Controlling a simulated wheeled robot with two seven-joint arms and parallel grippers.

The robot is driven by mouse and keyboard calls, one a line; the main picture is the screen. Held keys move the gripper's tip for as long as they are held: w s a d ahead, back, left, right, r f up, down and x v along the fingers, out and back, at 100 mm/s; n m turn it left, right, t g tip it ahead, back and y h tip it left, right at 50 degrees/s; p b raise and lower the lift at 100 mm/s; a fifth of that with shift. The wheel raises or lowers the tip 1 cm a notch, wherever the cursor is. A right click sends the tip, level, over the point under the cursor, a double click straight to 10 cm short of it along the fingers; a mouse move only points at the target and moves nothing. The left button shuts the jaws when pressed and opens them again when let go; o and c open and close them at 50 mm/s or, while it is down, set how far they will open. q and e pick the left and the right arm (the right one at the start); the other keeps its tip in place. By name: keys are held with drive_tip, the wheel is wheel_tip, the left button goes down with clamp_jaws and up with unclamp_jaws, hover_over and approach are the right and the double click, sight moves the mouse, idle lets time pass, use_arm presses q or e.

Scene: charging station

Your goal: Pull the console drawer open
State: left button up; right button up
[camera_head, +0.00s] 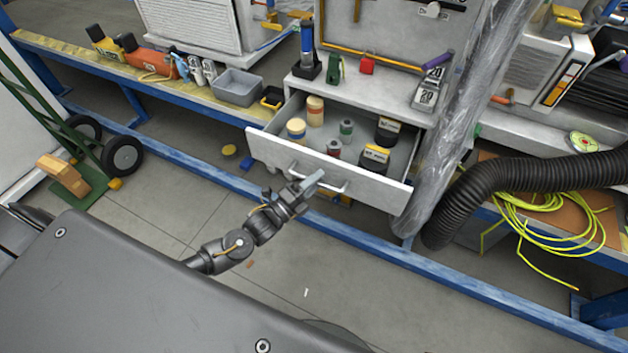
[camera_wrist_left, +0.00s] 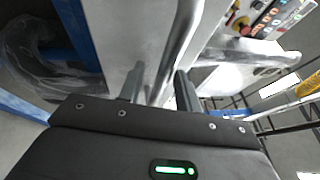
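The console drawer (camera_head: 275,150) is pulled out of the grey console and shows its contents. A light bar handle (camera_head: 332,187) runs along its front. My left gripper (camera_head: 312,182) is at the handle, near the left part of the bar. In the left wrist view the handle bar (camera_wrist_left: 180,45) passes between the two fingers of my left gripper (camera_wrist_left: 160,88). The fingers stand apart, and a gap seems to show beside the bar. My right gripper is not in view.
Several jars and spools stand in the drawer, including a tan-lidded jar (camera_head: 315,111). A black corrugated hose (camera_head: 530,172) and a plastic-wrapped column (camera_head: 455,130) are to the right. A blue rail (camera_head: 220,178) runs below. A hand truck (camera_head: 90,140) stands left.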

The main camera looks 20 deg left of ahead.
use_arm(q)
drive_tip(key=v, duration=1.1)
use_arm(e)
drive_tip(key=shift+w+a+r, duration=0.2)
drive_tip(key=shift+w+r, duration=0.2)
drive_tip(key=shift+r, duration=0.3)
use_arm(q)
drive_tip(key=shift+w, duration=0.1)
